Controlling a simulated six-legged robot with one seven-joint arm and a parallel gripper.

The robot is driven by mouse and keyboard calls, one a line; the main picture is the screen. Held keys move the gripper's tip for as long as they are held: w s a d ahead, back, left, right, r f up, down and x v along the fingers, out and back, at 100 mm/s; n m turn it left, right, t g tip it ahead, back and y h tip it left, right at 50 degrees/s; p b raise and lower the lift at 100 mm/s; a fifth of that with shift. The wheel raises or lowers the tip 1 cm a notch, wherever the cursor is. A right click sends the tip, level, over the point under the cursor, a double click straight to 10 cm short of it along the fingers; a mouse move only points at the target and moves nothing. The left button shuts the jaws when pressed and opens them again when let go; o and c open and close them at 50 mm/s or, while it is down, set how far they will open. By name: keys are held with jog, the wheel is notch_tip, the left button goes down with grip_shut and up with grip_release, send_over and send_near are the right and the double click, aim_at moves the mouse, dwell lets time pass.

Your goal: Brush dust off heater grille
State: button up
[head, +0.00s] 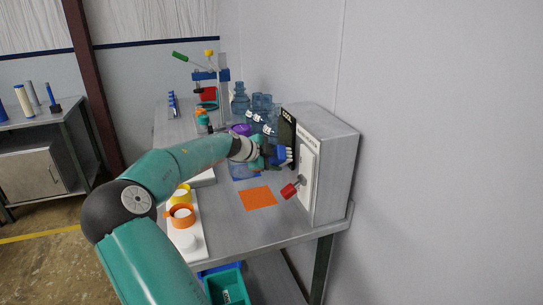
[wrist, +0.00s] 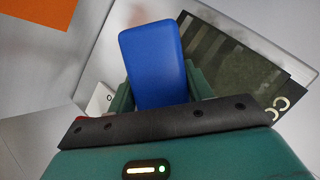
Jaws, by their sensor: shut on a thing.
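My gripper (head: 268,153) is shut on a blue brush (head: 281,154), whose pale bristles show at its right end in the head view. In the wrist view the brush (wrist: 154,60) stands between the two green fingers (wrist: 160,92), its broad blue back towards the camera. The heater grille, a dark panel (head: 288,132), is on the left face of the grey cabinet (head: 333,165). In the wrist view the grille (wrist: 232,65) lies right of and behind the brush, with dark and greyish stripes and pale letters. I cannot tell whether the bristles touch it.
A red knob (head: 289,190) sticks out of the cabinet front. An orange square (head: 258,198) lies on the grey bench. Several blue jugs (head: 262,105) stand behind the grille. A white board (head: 191,247) with yellow, orange and white round parts is at the left edge. The wall borders the right.

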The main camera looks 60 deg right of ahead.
aim_at(275, 148)
jog(key=shift+s+a, duration=0.4)
jog(key=shift+s, duration=0.05)
jog(key=shift+d+r, duration=0.1)
jog(key=shift+r, duration=2.1)
jog(key=shift+w+d, duration=1.9)
jog(key=shift+d, duration=0.05)
jog(key=w+r, duration=0.1)
jog(key=d+r, duration=0.1)
jog(key=r, duration=0.1)
jog(key=w+d+r, duration=0.1)
jog(key=shift+w+d+r, duration=0.2)
jog(key=shift+w, duration=0.1)
jog(key=shift+w+a, duration=0.1)
jog(key=shift+w+a, duration=2.05)
